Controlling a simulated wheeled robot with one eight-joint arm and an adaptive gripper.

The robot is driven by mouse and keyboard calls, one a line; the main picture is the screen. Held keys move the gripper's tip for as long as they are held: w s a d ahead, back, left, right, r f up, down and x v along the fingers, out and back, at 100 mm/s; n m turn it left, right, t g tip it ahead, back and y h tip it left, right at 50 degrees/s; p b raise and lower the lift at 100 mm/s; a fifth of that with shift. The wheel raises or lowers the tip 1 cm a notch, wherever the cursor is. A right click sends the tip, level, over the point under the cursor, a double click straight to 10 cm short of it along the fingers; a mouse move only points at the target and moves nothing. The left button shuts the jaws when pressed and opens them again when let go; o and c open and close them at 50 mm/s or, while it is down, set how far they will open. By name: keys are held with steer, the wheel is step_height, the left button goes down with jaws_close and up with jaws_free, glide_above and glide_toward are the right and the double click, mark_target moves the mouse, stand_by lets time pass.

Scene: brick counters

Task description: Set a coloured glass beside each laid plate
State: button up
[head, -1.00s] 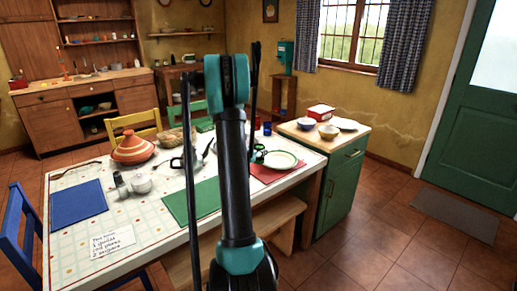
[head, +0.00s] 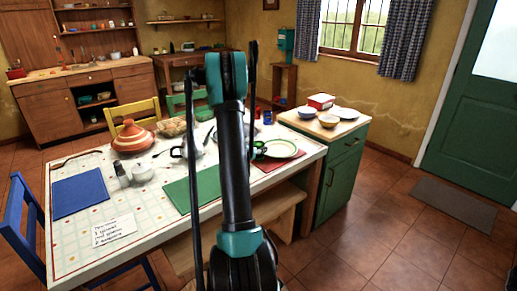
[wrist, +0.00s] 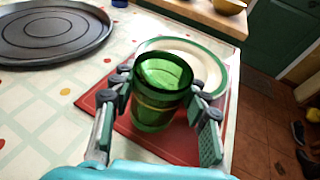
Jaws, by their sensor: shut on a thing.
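My gripper (wrist: 162,100) is shut on a green glass (wrist: 160,105), with one finger on each side of it. The glass is upright, over the red mat (wrist: 110,108) and in front of the green-rimmed white plate (wrist: 218,74). I cannot tell whether its base touches the mat. In the head view the plate (head: 284,148) lies on the red mat (head: 268,165), with a bit of the green glass (head: 259,149) at its left; my arm hides the gripper. A blue glass (head: 267,118) stands behind, beside a partly hidden red one (head: 257,113). The blue mat (head: 80,192) and green mat (head: 186,196) are bare.
A dark round pan (wrist: 45,38) lies left of the glass. A tagine (head: 132,139), a sugar pot (head: 142,172) and a written card (head: 108,231) are on the table. Bowls (head: 328,120) stand on the green cabinet (head: 340,180). A bench (head: 280,212) stands in front.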

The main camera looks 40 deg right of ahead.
steer(key=shift+f, duration=0.55)
steer(key=o, duration=1.5)
steer(key=shift+c, duration=0.2)
